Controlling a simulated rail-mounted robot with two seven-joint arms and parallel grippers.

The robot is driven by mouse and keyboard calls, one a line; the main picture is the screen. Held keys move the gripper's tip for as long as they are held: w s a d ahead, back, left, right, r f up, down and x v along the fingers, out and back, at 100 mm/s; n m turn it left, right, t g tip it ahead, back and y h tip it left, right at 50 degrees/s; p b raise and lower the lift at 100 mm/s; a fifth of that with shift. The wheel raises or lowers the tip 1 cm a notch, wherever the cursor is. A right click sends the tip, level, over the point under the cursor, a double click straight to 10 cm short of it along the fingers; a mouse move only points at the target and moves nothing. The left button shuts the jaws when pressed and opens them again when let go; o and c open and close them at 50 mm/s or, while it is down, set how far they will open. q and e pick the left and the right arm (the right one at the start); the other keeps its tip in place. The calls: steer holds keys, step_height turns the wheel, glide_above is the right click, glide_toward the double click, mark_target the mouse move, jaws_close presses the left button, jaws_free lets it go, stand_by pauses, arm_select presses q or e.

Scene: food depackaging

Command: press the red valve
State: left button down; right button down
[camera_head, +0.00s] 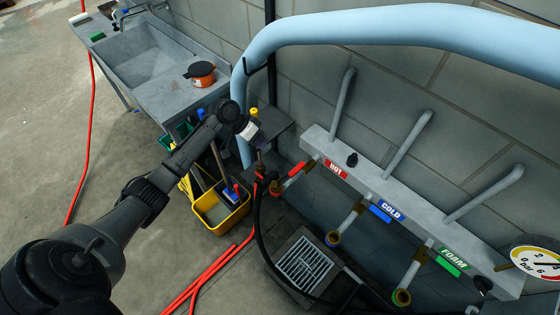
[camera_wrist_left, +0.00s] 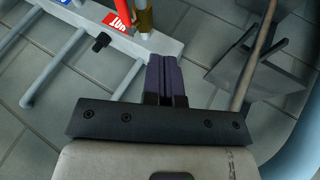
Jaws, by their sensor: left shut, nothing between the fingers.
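The red valve handle (camera_head: 294,171) is on the brass fitting of the left pipe outlet, beside the red HOT label (camera_head: 336,171). My left gripper (camera_head: 262,141) is above and to the left of the handle in the head view, apart from it. Its dark fingers are shut with nothing between them; they also show in the wrist view (camera_wrist_left: 166,75). In the wrist view the HOT label (camera_wrist_left: 119,20) and a brass fitting (camera_wrist_left: 144,18) lie beyond the fingertips, near the top edge. My right gripper is not in view.
The grey manifold (camera_head: 410,210) also carries the blue COLD valve (camera_head: 381,214) and green FOAM valve (camera_head: 448,265). A large light-blue pipe (camera_head: 400,25) arches above. A yellow bucket (camera_head: 222,210), red hose (camera_head: 215,270) and sink (camera_head: 150,60) are nearby.

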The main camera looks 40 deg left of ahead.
mark_target(300, 167)
arm_select(q)
steer(key=shift+w+d+m, duration=0.1)
steer(key=shift+d+m, duration=0.1)
steer(key=shift+m, duration=0.1)
steer(key=w+d+f+p, duration=0.2)
steer(key=w+d+f, duration=0.1)
steer(key=d+f, duration=0.5)
steer(key=shift+w+d, duration=0.3)
steer(key=shift+d, duration=0.05)
stand_by(0.4)
steer(key=shift+r, duration=0.1)
